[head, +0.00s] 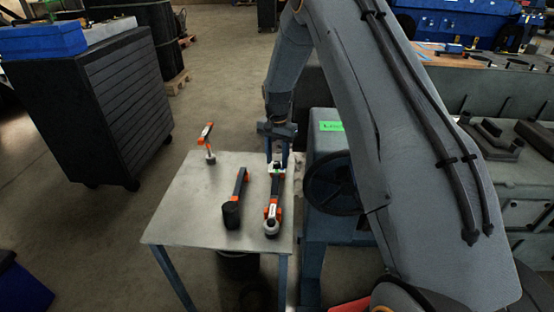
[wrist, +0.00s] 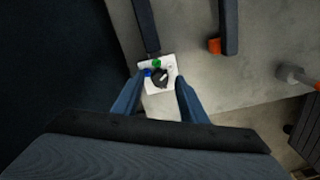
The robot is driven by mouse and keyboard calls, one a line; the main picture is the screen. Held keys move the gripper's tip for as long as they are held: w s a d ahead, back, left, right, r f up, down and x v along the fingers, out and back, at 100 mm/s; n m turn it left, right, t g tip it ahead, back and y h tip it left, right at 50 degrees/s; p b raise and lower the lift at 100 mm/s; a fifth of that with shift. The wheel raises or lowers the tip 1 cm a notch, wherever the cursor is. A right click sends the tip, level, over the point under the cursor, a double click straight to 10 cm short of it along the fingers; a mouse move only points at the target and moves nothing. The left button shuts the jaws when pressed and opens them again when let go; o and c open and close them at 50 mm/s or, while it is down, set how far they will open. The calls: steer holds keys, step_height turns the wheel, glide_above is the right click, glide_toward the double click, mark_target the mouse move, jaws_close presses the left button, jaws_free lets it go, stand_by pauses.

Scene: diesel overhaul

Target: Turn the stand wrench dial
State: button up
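The wrench (head: 272,208), with orange and white parts, lies along the right side of the metal table. At its far end is a small white plate (head: 276,170). In the wrist view the white plate (wrist: 152,90) carries a round black dial (wrist: 159,76) with a pale pointer, and green and blue marks beside it. My gripper (head: 277,163) points down over the plate. In the wrist view its fingers (wrist: 160,80) are apart, one on each side of the dial. Whether they touch anything cannot be told.
A second orange and black tool (head: 239,193) lies to the left on the metal table (head: 185,225). A blue-grey stand with a black wheel (head: 332,183) is close on the right. A dark cabinet (head: 105,105) stands farther left.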

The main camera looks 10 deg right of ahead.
mark_target(277, 163)
step_height(277, 163, up, 8)
steer(key=shift+f+b, duration=0.25)
steer(key=shift+b, duration=0.3)
